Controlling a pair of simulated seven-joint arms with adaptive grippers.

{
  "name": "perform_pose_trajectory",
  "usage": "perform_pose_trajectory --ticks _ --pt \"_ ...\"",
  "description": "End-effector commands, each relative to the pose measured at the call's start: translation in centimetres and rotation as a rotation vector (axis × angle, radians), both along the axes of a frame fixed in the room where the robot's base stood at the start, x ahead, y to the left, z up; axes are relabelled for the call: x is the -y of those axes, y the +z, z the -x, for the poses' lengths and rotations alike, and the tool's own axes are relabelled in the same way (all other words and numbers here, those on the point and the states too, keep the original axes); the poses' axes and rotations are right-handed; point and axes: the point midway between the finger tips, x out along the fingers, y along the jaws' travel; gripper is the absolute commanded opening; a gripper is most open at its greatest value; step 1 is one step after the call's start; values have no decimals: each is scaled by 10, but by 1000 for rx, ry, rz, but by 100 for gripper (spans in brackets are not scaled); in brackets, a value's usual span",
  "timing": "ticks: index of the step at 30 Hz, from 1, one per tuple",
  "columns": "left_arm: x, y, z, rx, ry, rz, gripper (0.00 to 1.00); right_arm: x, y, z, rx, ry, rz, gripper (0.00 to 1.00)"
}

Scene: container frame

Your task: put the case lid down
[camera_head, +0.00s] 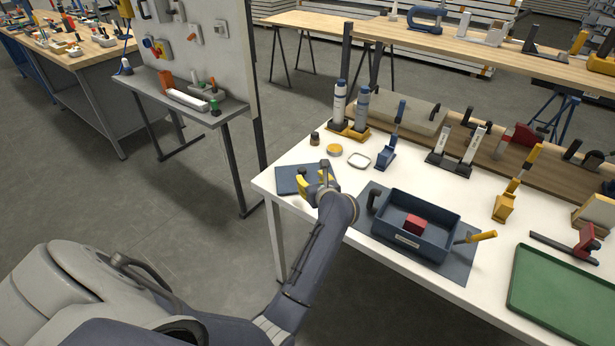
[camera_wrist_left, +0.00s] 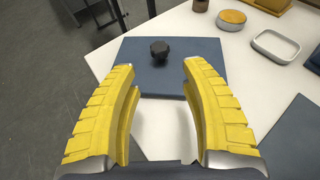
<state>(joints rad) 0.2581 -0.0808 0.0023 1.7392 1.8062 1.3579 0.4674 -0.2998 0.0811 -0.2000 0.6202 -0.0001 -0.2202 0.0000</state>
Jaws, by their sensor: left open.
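The case lid (camera_head: 288,178) is a flat dark blue panel lying on the left end of the white table. It also shows in the left wrist view (camera_wrist_left: 165,80), with a black knob (camera_wrist_left: 159,51) on top. My left gripper (camera_head: 318,183) is open and empty over the lid's near right part. In the left wrist view its yellow fingers (camera_wrist_left: 160,68) are spread wide, with the knob between and just beyond their tips, touching neither. The open dark blue case (camera_head: 450,238) stands to the right on a dark mat, with a red block (camera_head: 415,224) inside. My right gripper is out of view.
A brown jar (camera_head: 314,138), a yellow-topped tin (camera_head: 334,150) and a pale ring-shaped dish (camera_head: 359,160) stand behind the lid. A yellow-handled tool (camera_head: 475,237) is at the case's right side. A green tray (camera_head: 565,290) lies at the right. White tabletop shows between the lid and the mat.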

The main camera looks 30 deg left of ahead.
Motion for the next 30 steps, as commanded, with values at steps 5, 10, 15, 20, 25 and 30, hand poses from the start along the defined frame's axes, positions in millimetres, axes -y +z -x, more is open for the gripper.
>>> perform_pose_trajectory --ticks 5,10,15,20,25,30 --pt "10 5 9 0 1 1 45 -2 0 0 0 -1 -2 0" --pt "13 7 11 0 0 0 45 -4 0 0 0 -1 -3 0" --pt "13 7 12 0 1 0 45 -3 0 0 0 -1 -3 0" --pt "13 7 11 0 1 0 45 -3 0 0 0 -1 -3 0" --pt "12 7 11 0 1 0 45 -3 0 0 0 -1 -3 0" --pt "12 7 11 0 1 0 45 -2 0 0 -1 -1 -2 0"
